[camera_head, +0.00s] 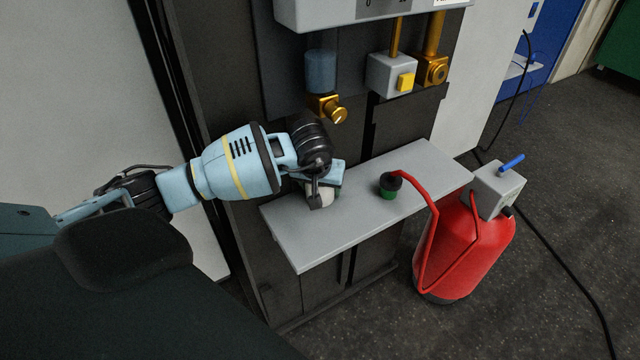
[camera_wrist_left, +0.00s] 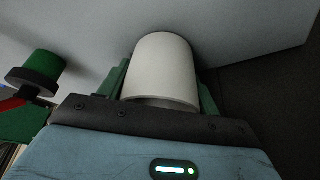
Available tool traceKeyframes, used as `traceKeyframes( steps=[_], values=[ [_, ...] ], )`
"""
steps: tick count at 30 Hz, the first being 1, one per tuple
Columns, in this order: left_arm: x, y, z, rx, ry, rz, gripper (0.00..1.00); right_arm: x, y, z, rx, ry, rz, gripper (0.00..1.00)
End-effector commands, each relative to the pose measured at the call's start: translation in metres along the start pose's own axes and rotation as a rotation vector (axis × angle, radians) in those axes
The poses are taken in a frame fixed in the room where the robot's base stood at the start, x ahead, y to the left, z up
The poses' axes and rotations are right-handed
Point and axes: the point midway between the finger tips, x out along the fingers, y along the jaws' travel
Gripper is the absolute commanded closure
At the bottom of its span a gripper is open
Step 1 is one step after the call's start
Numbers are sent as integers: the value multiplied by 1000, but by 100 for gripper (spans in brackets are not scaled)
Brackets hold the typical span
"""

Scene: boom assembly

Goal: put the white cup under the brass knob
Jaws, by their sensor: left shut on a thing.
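The white cup (camera_head: 327,197) is at the left part of the grey shelf, partly hidden by my left gripper (camera_head: 323,190). In the left wrist view the white cup (camera_wrist_left: 163,66) sits between the green fingers of my left gripper (camera_wrist_left: 163,80), which is shut on it. I cannot tell whether the cup touches the shelf. The brass knob (camera_head: 335,113) sticks out below a blue cylinder on the dark panel, above and behind the gripper. My right gripper is not in view.
The grey shelf (camera_head: 290,245) is clear at its front left. A green and black nozzle (camera_head: 390,186) stands on it, joined by a red hose to a red tank (camera_head: 462,250).

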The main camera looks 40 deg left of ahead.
Motion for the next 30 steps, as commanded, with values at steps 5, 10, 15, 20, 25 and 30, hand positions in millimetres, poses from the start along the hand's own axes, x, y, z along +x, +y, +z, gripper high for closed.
traceKeyframes(
  steps=[5, 10, 15, 20, 25, 30],
  values=[
    [2, 0, 1, 0, -1, 0, 27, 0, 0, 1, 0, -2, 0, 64],
    [1, 0, 1, 0, 0, 0, 27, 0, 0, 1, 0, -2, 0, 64],
    [-7, 0, -2, 1, 2, 1, 27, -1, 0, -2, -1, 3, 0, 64],
    [-30, 0, -2, 2, 5, 1, 27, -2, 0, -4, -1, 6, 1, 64],
    [-56, 0, -1, 2, 3, 1, 27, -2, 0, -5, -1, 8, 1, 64],
    [-72, 0, -1, 1, 1, 1, 27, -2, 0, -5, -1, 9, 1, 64]
  ],
)
